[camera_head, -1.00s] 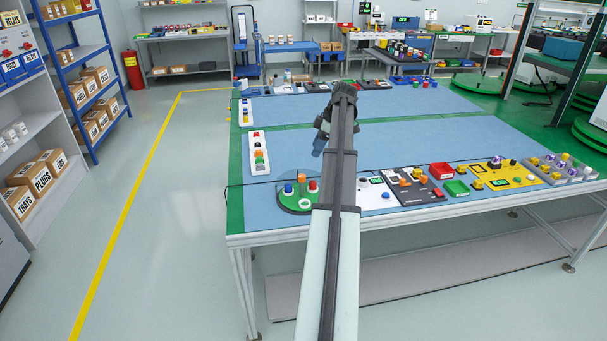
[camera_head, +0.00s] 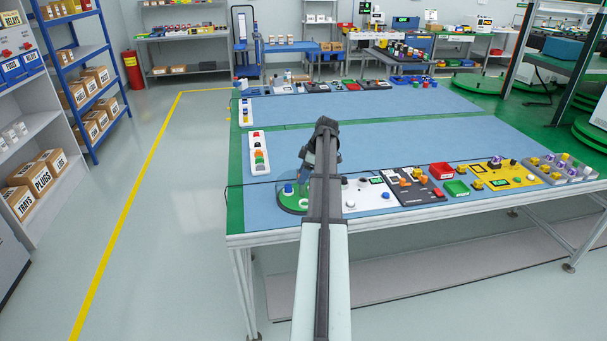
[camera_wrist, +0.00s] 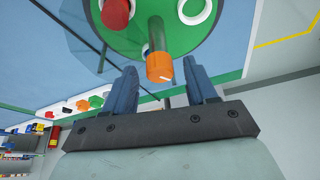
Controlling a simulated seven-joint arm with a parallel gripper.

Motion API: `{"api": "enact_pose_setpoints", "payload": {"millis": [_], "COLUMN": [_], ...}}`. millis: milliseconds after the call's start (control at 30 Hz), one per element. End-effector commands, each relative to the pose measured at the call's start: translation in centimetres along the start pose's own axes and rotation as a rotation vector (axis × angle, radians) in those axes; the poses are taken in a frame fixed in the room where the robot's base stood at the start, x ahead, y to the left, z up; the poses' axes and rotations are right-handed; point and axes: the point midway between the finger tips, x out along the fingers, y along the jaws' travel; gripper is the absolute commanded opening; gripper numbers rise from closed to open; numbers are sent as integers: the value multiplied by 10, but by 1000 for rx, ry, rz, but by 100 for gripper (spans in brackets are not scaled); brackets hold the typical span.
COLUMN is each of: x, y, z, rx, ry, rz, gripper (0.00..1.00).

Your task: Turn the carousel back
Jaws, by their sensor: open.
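The carousel is a round green disc at the table's front left corner, partly hidden by my arm in the head view (camera_head: 287,207). It fills the top of the wrist view (camera_wrist: 205,52). A blue piece (camera_head: 288,190) stands on it.
A white panel with buttons (camera_head: 367,197) stands right of the carousel, then a dark panel (camera_head: 415,188), a red bin (camera_head: 441,171) and a green bin (camera_head: 456,188). A button strip (camera_head: 259,153) lies behind the carousel. The blue mat (camera_head: 400,140) is largely clear.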

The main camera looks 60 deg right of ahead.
Motion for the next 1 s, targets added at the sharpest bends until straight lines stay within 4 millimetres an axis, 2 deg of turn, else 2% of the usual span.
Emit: {"api": "enact_pose_setpoints", "payload": {"millis": [267, 833, 1000], "x": [1, 0, 0], "y": [0, 0, 0], "z": [0, 0, 0], "rx": [0, 0, 0], "ry": [0, 0, 0], "rz": [0, 0, 0], "gripper": [56, 1, 0]}}
